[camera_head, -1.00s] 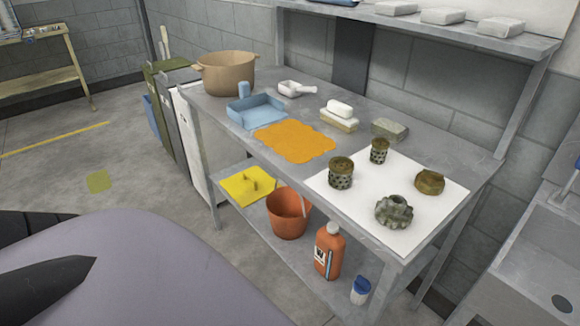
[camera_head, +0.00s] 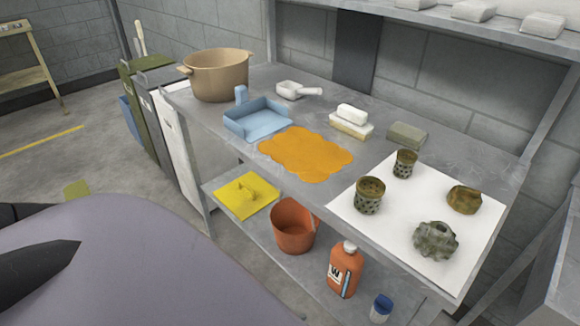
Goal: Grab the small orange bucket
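The small orange bucket (camera_head: 293,228) stands upright on the lower shelf of the metal workbench, below the tabletop. Its upper right rim is partly hidden by the bench's front edge. Neither of my grippers shows in this view. A grey rounded part and a dark pointed part of my own body fill the lower left.
The workbench top (camera_head: 300,98) carries a tan pot (camera_head: 218,76), a blue tray (camera_head: 257,122), an orange cloth (camera_head: 305,155) and a white sheet (camera_head: 400,228) with several dirty metal parts. A blue-capped bottle (camera_head: 381,308) stands at the shelf's right. Open floor (camera_head: 90,160) lies left.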

